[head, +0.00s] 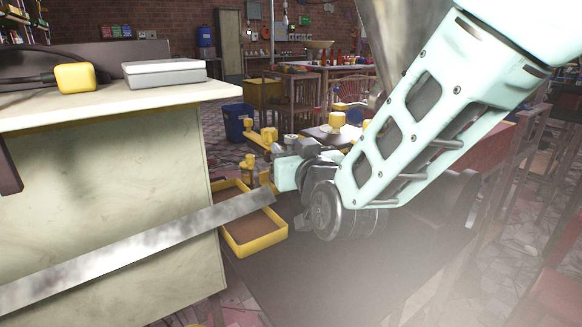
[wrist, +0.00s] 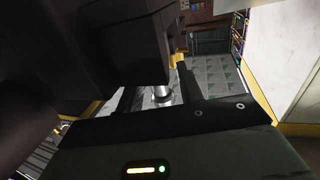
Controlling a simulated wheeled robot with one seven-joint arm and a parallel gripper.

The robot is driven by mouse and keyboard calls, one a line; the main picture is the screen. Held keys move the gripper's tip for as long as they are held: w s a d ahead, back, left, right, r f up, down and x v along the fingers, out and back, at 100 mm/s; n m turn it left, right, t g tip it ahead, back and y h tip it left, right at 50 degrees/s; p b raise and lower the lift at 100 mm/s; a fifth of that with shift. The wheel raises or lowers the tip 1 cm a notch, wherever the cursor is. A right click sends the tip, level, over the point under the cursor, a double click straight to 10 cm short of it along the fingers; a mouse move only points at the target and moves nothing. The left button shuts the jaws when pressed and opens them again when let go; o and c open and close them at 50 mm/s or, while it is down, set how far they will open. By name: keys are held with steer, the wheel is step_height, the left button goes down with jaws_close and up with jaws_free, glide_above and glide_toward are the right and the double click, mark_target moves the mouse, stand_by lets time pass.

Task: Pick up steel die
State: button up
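A small shiny metal cylinder with a wider rim (wrist: 162,94), which looks like the steel die, shows in the middle of the wrist view. My gripper (wrist: 157,92) has its two dark fingers apart, one on each side of the cylinder, with visible gaps. I cannot tell how far beyond the fingertips the cylinder is. Dark parts hide much of the wrist view. In the head view my gripper (head: 284,172) is beyond the pale counter, near a yellow-rimmed tray. I cannot make out the die there.
The yellow-rimmed tray (head: 256,244) lies below my gripper. A pale counter (head: 110,105) with a grey box (head: 164,73) and a yellow block (head: 76,78) stands at left. A long grey metal bar (head: 130,252) crosses the lower left. Yellow equipment (head: 262,138) stands behind.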

steer(key=shift+c, duration=0.3)
jaws_close()
steer(key=shift+r, duration=0.1)
